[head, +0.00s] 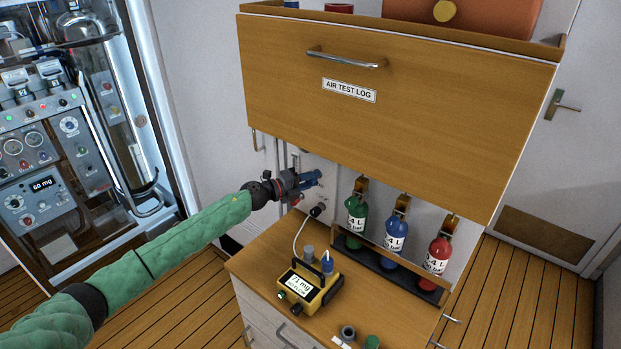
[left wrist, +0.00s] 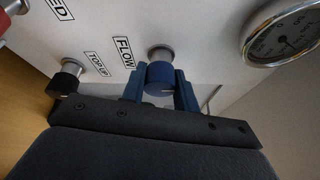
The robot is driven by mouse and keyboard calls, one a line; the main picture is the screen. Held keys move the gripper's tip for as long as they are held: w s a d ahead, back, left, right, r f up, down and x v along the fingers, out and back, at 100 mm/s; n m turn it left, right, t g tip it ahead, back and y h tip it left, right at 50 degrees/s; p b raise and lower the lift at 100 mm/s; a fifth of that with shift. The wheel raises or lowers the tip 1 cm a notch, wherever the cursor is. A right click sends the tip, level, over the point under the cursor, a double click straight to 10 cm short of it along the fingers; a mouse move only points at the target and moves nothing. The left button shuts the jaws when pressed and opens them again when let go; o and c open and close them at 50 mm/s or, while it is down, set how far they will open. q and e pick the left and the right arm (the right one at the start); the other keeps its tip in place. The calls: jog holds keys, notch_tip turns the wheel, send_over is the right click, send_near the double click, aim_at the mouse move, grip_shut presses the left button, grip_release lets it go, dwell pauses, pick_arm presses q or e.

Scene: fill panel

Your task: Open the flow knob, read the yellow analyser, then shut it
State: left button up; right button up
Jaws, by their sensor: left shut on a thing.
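My left gripper (left wrist: 160,92) is shut on the knob, one blue finger on each side. In the head view my left gripper (head: 308,180) reaches the panel below the wooden cabinet, and it hides the knob. The yellow analyser (head: 310,287) sits on the wooden counter. My right gripper is out of view.
A gauge (left wrist: 285,32) and a black TOP UP knob (left wrist: 66,82) flank the flow knob. Green (head: 355,218), blue (head: 395,235) and red (head: 437,254) bottles stand in a rack right of the analyser. The AIR TEST LOG cabinet (head: 430,110) overhangs the counter.

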aim_at(308, 182)
pick_arm(q)
jog(key=shift+s+f, duration=0.1)
jog(key=shift+f, duration=0.05)
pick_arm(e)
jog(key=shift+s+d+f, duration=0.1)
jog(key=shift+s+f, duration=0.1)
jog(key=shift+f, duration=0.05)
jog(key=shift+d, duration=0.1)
pick_arm(q)
jog(key=o, duration=1)
jog(key=shift+c, duration=0.2)
jog(key=shift+a, duration=0.2)
jog(key=b+v, duration=0.2)
jog(key=v, duration=0.3)
jog(key=shift+s+a+f, duration=0.1)
jog(key=shift+a, duration=0.05)
jog(key=shift+b+v, duration=0.5)
jog(key=shift+v, duration=0.5)
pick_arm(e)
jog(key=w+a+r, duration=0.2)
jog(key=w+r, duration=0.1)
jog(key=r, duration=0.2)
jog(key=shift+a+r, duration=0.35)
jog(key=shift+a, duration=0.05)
